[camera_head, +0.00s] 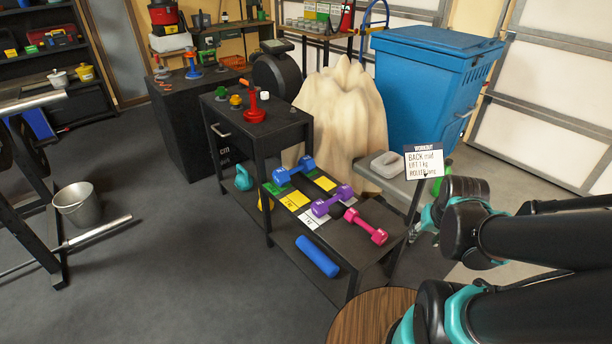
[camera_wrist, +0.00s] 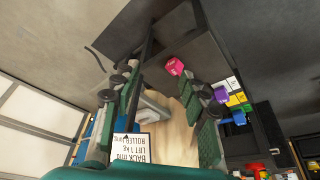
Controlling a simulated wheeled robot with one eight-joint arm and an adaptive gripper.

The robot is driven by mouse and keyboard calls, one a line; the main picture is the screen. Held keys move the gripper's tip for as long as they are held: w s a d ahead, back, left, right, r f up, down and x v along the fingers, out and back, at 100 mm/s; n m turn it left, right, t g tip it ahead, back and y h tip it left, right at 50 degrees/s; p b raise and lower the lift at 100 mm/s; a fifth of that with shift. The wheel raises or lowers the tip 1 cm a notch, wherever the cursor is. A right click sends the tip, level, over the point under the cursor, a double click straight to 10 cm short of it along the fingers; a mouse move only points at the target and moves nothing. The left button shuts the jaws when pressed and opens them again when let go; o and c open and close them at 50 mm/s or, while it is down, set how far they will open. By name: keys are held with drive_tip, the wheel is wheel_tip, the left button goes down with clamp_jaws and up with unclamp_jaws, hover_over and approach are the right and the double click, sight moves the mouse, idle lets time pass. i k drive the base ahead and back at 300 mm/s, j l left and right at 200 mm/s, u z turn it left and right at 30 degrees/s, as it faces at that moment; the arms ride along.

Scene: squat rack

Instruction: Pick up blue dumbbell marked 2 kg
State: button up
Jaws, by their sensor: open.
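The blue dumbbell (camera_head: 294,171) lies at the far end of the black rack's sloping shelf. Its weight marking is too small to read. The purple dumbbell (camera_head: 332,200) and pink dumbbell (camera_head: 366,227) lie nearer on the same shelf. My gripper (camera_head: 427,219) is right of the rack, partly hidden behind my arm, apart from the dumbbells. In the wrist view my gripper (camera_wrist: 160,85) has its fingers wide apart with nothing held. There the blue dumbbell (camera_wrist: 238,118) appears right of the right finger, beyond the purple one (camera_wrist: 221,96); the pink one (camera_wrist: 175,66) is nearest.
Yellow and white label cards (camera_head: 296,200) lie by the dumbbells. A blue roller (camera_head: 317,256) is below. A round wooden top (camera_head: 372,318) is in front.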

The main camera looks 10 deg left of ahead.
sight(281, 177)
drive_tip(key=i+j, duration=0.1)
drive_tip(key=j, duration=0.5)
drive_tip(key=i+j, duration=0.1)
drive_tip(key=j, duration=0.55)
drive_tip(key=i+j, duration=0.15)
drive_tip(key=j, duration=0.45)
drive_tip(key=i+j, duration=0.1)
drive_tip(key=j, duration=0.5)
drive_tip(key=z, duration=0.05)
